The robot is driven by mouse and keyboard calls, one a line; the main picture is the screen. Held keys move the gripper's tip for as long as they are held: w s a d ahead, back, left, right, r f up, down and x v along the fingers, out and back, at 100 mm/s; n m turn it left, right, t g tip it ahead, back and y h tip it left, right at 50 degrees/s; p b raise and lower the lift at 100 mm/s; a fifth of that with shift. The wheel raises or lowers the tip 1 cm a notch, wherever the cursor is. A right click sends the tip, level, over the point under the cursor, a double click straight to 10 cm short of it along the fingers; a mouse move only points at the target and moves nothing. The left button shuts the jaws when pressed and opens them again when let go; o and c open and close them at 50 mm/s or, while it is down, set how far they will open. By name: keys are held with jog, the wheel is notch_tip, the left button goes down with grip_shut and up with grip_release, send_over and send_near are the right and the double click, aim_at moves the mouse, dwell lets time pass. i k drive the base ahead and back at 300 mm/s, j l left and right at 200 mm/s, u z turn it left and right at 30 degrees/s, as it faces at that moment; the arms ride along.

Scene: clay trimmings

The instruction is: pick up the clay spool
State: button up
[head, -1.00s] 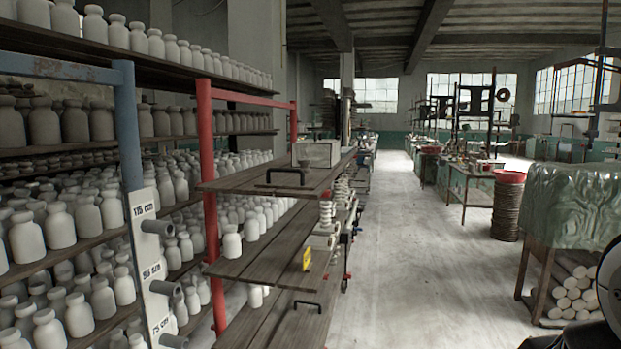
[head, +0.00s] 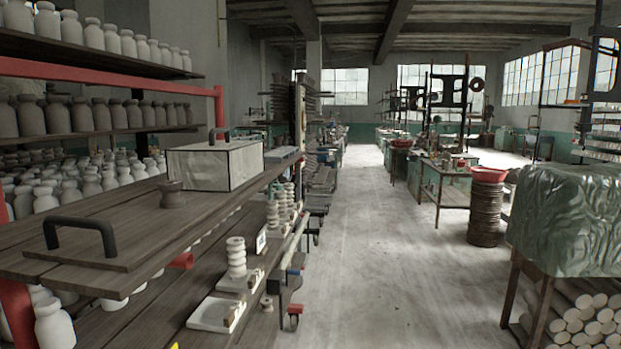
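A small dark clay spool (head: 171,193) stands upright on the upper plank shelf, left of centre, just in front of a pale box. Several paler spool-shaped pieces form a stack (head: 236,258) on a white tray on the lower shelf. More such stacks (head: 280,208) stand farther back along that shelf. I cannot tell from the picture which of these the task names. My gripper is not in view.
The upper shelf (head: 130,218) carries a black handle (head: 80,232) at its near end and the pale box (head: 215,164). Racks of white bottles fill the left. The aisle floor (head: 390,250) is clear. A green-covered table (head: 570,215) stands at right.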

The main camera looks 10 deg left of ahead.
aim_at(172, 198)
jog(key=i+u, duration=0.2)
jog(key=i, duration=0.3)
jog(key=i+l+u, duration=0.25)
jog(key=i, duration=0.3)
jog(key=i+l+u, duration=0.2)
jog(key=i, duration=0.3)
